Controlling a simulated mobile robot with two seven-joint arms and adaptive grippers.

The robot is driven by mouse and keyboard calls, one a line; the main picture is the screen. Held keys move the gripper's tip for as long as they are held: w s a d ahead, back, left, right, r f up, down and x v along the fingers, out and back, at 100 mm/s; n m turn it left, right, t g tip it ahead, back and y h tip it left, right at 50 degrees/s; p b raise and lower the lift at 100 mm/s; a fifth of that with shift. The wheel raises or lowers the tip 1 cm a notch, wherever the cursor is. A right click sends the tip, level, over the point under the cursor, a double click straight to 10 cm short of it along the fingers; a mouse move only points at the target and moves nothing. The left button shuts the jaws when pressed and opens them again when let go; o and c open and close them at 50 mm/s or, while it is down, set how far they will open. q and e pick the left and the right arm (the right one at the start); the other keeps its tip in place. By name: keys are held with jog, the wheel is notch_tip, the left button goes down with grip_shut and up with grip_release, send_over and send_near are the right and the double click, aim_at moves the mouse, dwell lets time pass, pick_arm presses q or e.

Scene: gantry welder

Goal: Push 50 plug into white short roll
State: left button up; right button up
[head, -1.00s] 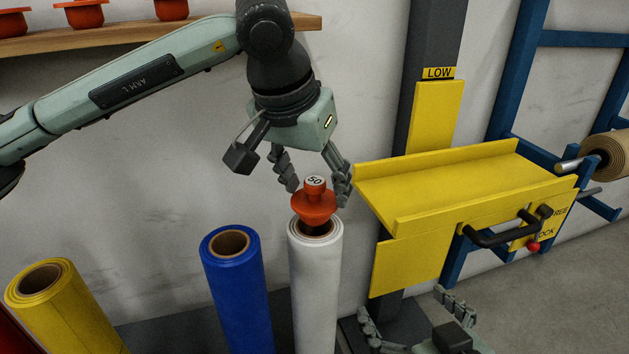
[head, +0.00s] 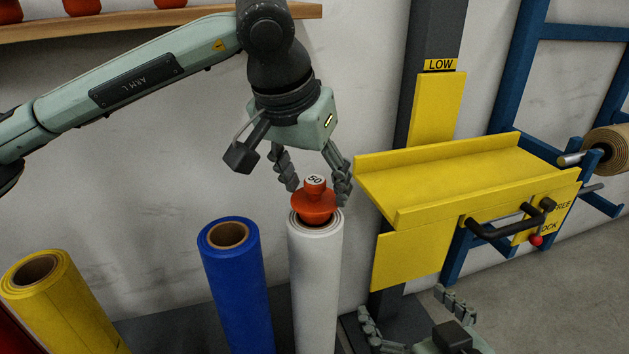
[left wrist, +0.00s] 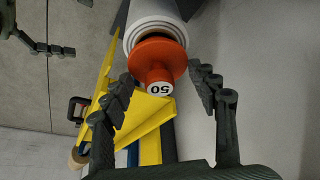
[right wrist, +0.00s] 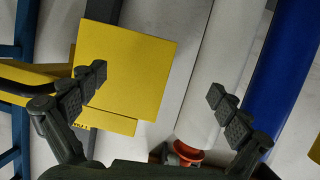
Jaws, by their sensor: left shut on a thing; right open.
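The orange 50 plug (head: 314,205) sits upright at the top of the white roll (head: 315,280), its wide flange covering most of the core opening. A thin gap seems to show below the flange; how deep its lower part sits is hidden. My left gripper (head: 317,190) points down with its fingers on either side of the plug, the tips close to the flange edge. In the left wrist view the plug (left wrist: 157,62) is between the fingertips, number facing me. My right gripper (head: 402,302) is open and empty low at the right; its wrist view shows the white roll (right wrist: 212,75) beyond.
A blue roll (head: 235,290) stands left of the white one, and a yellow roll (head: 65,310) further left. A yellow tray (head: 450,185) with a black handle (head: 500,228) is at the right. A wooden shelf (head: 150,22) holding orange plugs is on the wall.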

pick_arm(q)
jog(key=shift+f+b, duration=1.2)
jog(key=shift+f, duration=0.15)
jog(key=o, duration=1.2)
jog(key=shift+r, duration=0.15)
